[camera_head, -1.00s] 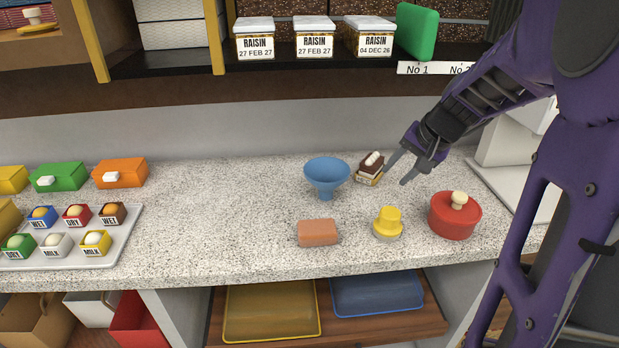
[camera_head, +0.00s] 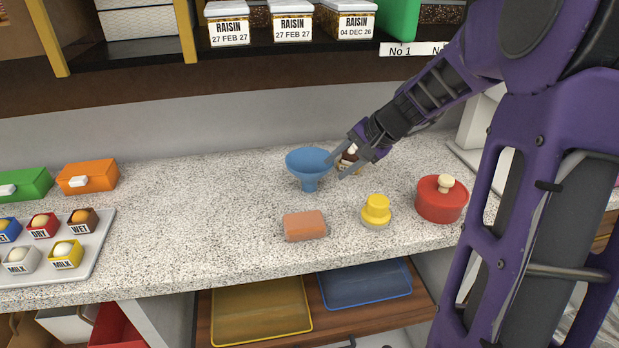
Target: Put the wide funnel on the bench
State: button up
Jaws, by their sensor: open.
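The wide funnel (camera_head: 308,167) is blue, with a broad bowl on top and a narrow spout below. It stands upright on the speckled bench (camera_head: 200,215), near the back. My gripper (camera_head: 336,167) is open, its fingers pointing left and down at the right side of the funnel's bowl. One fingertip overlaps the bowl's rim in the picture; I cannot tell whether it touches. A small brown and white item (camera_head: 347,160) is mostly hidden behind my gripper.
An orange-brown block (camera_head: 304,226), a yellow stepped piece (camera_head: 376,210) and a red lidded pot (camera_head: 441,199) stand in front and to the right. A tray (camera_head: 100,250) of small labelled boxes lies left. The bench between tray and funnel is clear. A shelf with raisin jars (camera_head: 292,22) hangs above.

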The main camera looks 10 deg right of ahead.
aim_at(328, 170)
jog(key=shift+a+r+b+x, duration=0.1)
jog(key=shift+a+b+x, duration=0.1)
jog(key=shift+x, duration=1.25)
jog(key=shift+a+r+b+x, duration=0.1)
jog(key=shift+a+x, duration=0.05)
jog(key=shift+x, duration=1.35)
grip_shut()
